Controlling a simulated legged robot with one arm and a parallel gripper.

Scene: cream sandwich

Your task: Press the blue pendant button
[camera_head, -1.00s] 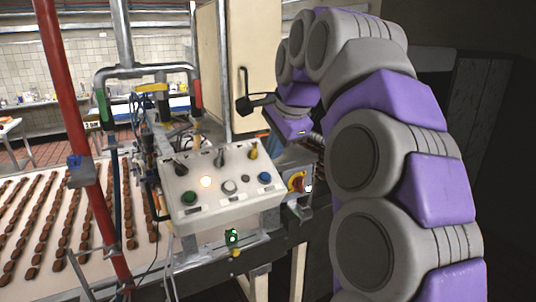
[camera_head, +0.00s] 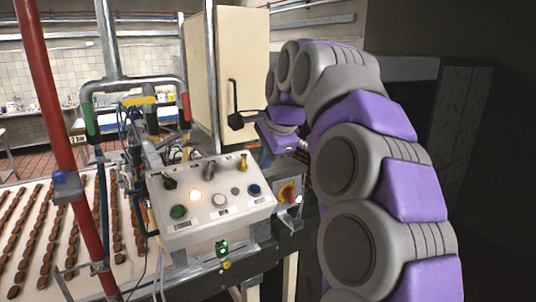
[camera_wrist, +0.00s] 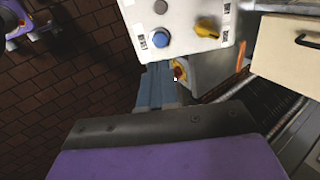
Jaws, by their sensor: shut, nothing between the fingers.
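A white control box (camera_head: 200,233) stands in the middle of the head view. Its blue button (camera_head: 254,190) sits near the right end of its sloped face. The blue button (camera_wrist: 160,39) also shows in the wrist view, near the box's edge. My gripper (camera_wrist: 160,66) is shut and empty, its grey-blue fingers pointing toward the box. In the wrist view the fingertips appear just below the blue button, with a gap in the picture. How far they stand from the face in depth I cannot tell.
A yellow-and-red rotary switch (camera_head: 287,192) is right of the box. Green (camera_head: 178,212) and white (camera_head: 220,201) buttons and several levers share the face. A red pole (camera_head: 52,110) and a conveyor (camera_head: 35,225) with chocolate-brown pieces stand left. A cream cabinet (camera_head: 240,65) is behind.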

